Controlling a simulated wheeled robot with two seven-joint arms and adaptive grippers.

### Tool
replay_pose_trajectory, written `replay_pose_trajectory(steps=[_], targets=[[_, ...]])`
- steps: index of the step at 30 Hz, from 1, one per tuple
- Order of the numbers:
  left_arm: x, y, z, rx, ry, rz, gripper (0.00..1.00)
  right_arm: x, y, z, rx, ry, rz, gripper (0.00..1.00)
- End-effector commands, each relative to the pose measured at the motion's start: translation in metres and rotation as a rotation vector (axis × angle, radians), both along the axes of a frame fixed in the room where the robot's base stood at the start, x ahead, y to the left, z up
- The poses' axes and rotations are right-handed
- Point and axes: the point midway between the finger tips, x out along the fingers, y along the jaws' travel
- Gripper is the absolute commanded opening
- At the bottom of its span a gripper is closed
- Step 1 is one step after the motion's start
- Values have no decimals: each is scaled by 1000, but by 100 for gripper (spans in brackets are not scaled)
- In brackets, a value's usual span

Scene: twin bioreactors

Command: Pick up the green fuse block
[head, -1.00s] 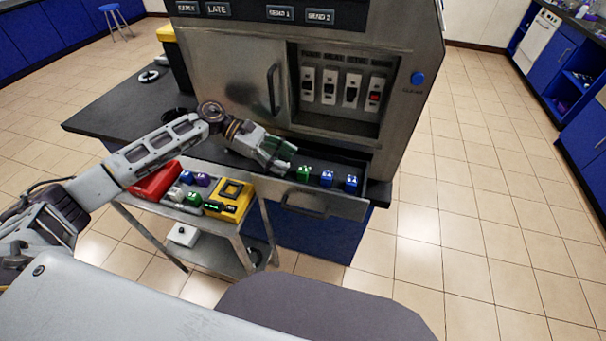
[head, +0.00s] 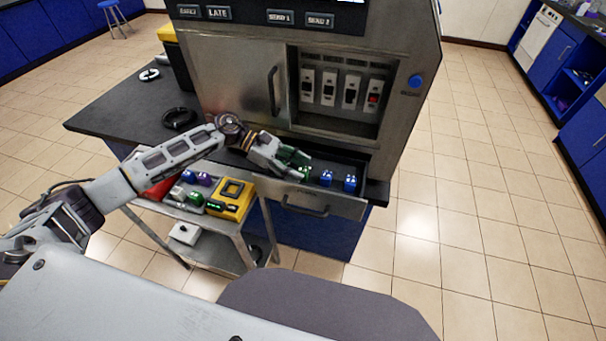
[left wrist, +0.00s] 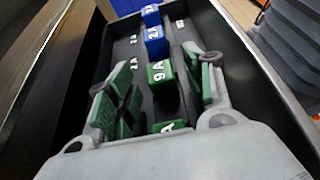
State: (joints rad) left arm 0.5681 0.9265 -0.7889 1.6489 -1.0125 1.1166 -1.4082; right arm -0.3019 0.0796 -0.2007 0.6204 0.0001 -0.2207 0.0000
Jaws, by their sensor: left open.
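An open drawer (head: 345,206) in the steel cabinet holds green and blue fuse blocks. A green fuse block (head: 304,172) sits at the left of the visible row, partly hidden by my left gripper (head: 297,161). In the left wrist view this green block (left wrist: 160,75) has white lettering and lies ahead between the open green-padded fingers of my left gripper (left wrist: 163,88). The fingers look apart from it. A second green block (left wrist: 170,127) shows nearer, partly hidden by the gripper body. My right gripper is not in view.
Two blue blocks (head: 327,178) (head: 350,183) sit right of the green one in the drawer. A cart (head: 222,245) at left carries a yellow device (head: 231,198) and several small blocks, one green (head: 195,198). The cabinet's fuse slots (head: 340,88) are above the drawer.

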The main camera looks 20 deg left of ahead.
Motion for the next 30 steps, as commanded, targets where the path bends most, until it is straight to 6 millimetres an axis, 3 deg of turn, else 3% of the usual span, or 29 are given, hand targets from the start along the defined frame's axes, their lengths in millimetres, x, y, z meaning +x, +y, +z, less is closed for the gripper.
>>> replay_pose_trajectory(steps=[2,12,23,30], targets=[[0,0,0,0,0,0,48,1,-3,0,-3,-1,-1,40],[0,0,0,0,0,0,4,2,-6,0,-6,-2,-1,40],[0,0,2,0,-1,0,3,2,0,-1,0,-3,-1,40],[0,0,15,1,-2,-1,3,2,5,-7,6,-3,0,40]])
